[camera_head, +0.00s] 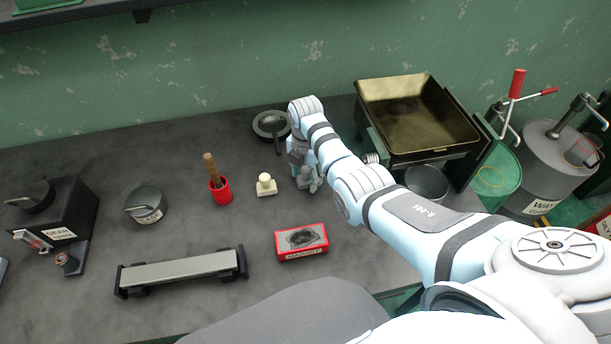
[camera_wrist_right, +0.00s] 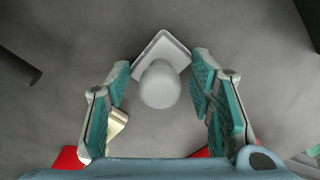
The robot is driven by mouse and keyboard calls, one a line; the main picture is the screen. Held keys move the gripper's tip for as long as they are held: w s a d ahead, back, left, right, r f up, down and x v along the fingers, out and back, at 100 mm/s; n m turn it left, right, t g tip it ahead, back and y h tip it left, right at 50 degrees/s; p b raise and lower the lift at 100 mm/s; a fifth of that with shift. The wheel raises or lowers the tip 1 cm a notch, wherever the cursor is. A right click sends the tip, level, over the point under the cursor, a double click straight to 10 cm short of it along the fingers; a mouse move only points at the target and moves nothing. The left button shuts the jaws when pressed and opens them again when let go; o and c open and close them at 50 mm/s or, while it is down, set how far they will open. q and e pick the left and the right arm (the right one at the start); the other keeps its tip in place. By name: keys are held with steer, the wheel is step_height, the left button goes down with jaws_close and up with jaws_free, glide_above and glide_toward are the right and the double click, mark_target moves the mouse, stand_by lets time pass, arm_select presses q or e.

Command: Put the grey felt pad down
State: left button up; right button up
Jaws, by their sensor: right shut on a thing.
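The grey felt pad (camera_wrist_right: 160,50) shows in the right wrist view as a pale grey square base with a round knob, between my right gripper's teal finger pads. My right gripper (camera_wrist_right: 160,88) is shut on it. In the head view my right gripper (camera_head: 306,180) points down over the bench, right of a cream knobbed pad (camera_head: 266,185); the grey pad is mostly hidden there. I cannot tell whether it touches the bench. The cream pad's edge also shows in the wrist view (camera_wrist_right: 118,123). My left gripper is not in view.
A red box (camera_head: 301,243) stands in front of my gripper. A round dark dish (camera_head: 271,125) lies behind it. A red cup with a wooden handle (camera_head: 220,188) is left. A brassy tray (camera_head: 415,110) and grey pot (camera_head: 427,182) stand right. Bench around the cream pad is bare.

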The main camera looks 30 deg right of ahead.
mark_target(306, 170)
steer(key=o, duration=1.1)
steer(key=shift+r, duration=0.4)
step_height(306, 170, up, 12)
steer(key=shift+f+p, duration=0.25)
steer(key=shift+p, duration=0.95)
steer(key=shift+s, duration=0.1)
